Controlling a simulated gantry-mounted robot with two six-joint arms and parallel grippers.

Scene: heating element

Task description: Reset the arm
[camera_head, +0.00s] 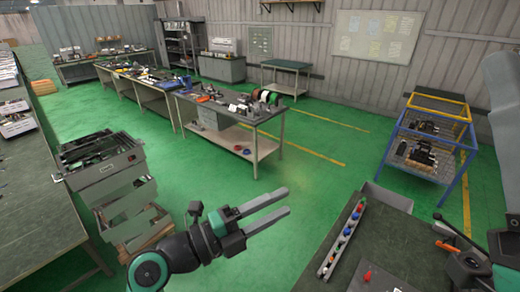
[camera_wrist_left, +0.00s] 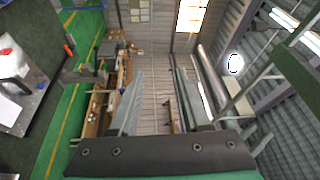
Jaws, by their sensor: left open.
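My left gripper (camera_head: 286,201) is open over the green floor in the lower middle of the head view, its two grey fingers parallel and pointing right. Nothing is between the fingers. The left wrist view shows the same open, empty gripper (camera_wrist_left: 160,78), with the wall and roof of the hall beyond it. Parts of my right arm show at the right edge of the head view. I cannot make out its gripper there.
A dark table (camera_head: 310,272) at the lower right carries a narrow tray (camera_head: 327,270) of small coloured parts and a red piece (camera_head: 368,276). A cart with open drawers (camera_head: 105,175) stands left. A blue-and-yellow rack (camera_head: 455,125) stands right. Green floor surrounds the left gripper.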

